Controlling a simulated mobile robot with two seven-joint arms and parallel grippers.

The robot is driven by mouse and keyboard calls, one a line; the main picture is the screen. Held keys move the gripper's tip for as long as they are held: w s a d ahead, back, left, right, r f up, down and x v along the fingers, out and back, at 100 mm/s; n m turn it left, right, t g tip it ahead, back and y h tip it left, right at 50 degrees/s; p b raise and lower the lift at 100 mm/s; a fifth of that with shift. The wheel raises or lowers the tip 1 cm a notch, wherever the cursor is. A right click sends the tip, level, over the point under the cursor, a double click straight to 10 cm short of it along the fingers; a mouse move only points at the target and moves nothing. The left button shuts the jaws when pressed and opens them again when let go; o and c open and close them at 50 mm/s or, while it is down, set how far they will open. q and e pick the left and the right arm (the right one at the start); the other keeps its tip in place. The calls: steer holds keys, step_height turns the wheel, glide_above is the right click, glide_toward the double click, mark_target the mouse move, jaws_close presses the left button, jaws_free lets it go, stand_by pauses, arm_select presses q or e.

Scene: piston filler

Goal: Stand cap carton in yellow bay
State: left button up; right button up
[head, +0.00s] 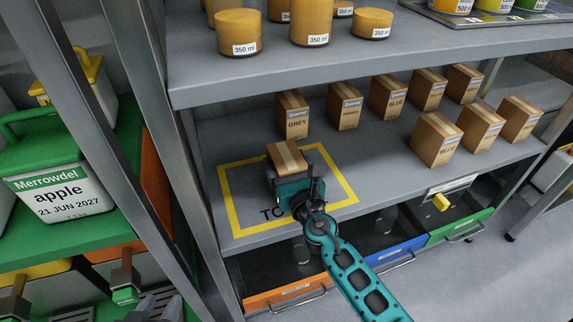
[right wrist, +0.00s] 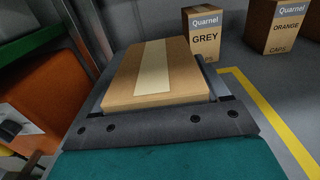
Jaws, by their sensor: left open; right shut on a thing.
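A brown cap carton (head: 287,157) with a pale tape strip is in my right gripper (head: 290,182). In the right wrist view the carton (right wrist: 122,82) sits between the dark fingers, its taped face toward the camera. In the head view it appears over the back part of the yellow bay (head: 347,198), a yellow outline on the middle shelf. Whether its base touches the shelf is hidden. The gripper covers part of the bay's lettering.
Several cartons, including a GREY one (head: 292,115), stand behind and right of the bay. The upper shelf (head: 270,75) holds amber jars. Open drawers (head: 375,245) lie below the shelf. A metal post (head: 150,100) and a green-lidded apple container (head: 55,170) stand left.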

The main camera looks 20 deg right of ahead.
steer(key=o, duration=1.1)
steer(key=shift+f, duration=0.15)
steer(key=shift+o, duration=0.2)
